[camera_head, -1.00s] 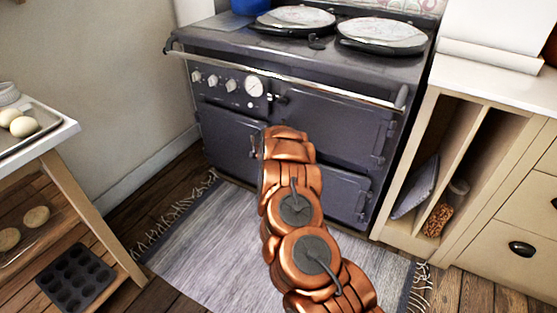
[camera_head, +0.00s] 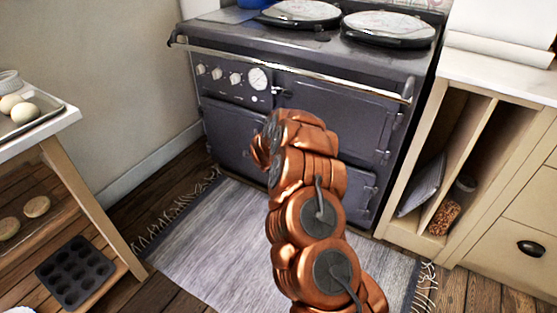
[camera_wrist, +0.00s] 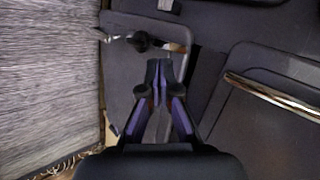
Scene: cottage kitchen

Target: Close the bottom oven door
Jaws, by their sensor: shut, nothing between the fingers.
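The dark grey range oven (camera_head: 330,110) stands against the wall. Its bottom right door (camera_head: 361,196) is partly hidden behind my copper arm; whether it stands ajar is hard to tell in the head view. In the wrist view, a dark door panel (camera_wrist: 118,72) with rounded corners, apparently this bottom door, lies just beyond my gripper (camera_wrist: 158,64). A dark knob and a metal latch piece (camera_wrist: 140,42) sit on it. My gripper is shut and empty, its tips over the panel close to the latch; contact cannot be told. The gripper is hidden in the head view.
A grey fringed rug (camera_head: 205,240) covers the floor before the oven. A chrome rail (camera_head: 300,72) runs across the oven front. A wooden table (camera_head: 50,140) with trays stands at left, and a cream cabinet (camera_head: 500,150) at right, close to the oven.

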